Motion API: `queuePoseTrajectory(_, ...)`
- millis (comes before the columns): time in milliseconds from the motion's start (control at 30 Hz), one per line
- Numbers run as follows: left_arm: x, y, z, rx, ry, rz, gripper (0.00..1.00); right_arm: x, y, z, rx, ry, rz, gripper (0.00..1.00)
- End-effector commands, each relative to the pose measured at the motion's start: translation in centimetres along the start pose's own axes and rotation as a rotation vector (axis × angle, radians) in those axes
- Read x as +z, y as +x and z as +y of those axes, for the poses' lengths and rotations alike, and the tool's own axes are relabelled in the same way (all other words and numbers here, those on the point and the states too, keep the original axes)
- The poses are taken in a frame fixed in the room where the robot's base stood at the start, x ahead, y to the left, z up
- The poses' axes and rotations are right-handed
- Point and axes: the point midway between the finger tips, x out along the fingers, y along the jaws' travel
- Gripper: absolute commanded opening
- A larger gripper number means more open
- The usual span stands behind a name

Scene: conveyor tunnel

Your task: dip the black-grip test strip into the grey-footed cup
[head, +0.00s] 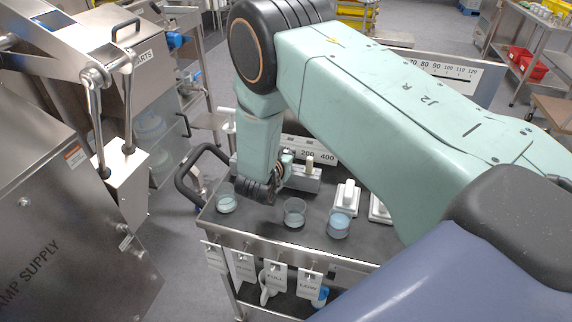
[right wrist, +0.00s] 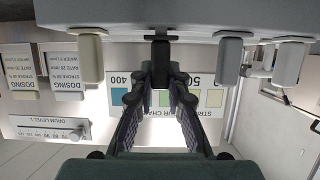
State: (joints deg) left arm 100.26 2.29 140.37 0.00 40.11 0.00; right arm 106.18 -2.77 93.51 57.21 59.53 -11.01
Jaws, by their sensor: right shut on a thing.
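The black grip (right wrist: 160,50) of a test strip sits between the fingertips of my right gripper (right wrist: 158,85) in the right wrist view. The gripper is shut on it. In the head view my right gripper (head: 284,168) is low beside the strip rack (head: 302,183), mostly hidden by my wrist. Three clear cups stand on the cart: a left cup with pale green liquid (head: 226,204), a middle cup with pale contents (head: 294,213) and a right cup with blue liquid (head: 339,224). I cannot tell which foot is grey. My left gripper is not in view.
A beige grip (right wrist: 92,58), a grey grip (right wrist: 230,62) and a white grip (right wrist: 290,64) flank the black one. A white block-shaped item (head: 345,196) stands right of the rack. The dark cart top (head: 262,222) has free room between the left and middle cups.

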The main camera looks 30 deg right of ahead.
Motion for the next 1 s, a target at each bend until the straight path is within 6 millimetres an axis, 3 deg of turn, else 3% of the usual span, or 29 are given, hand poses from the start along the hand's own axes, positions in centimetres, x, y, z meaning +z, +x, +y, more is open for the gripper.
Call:
queuePoseTrajectory(600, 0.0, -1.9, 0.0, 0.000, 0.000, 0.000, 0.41, -2.1, -0.9, 0.0, 0.000, -0.001, 0.000, 0.00)
queuePoseTrajectory(1000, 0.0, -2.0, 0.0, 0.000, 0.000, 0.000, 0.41, -2.3, -1.0, 0.0, 0.000, -0.001, 0.000, 0.00)
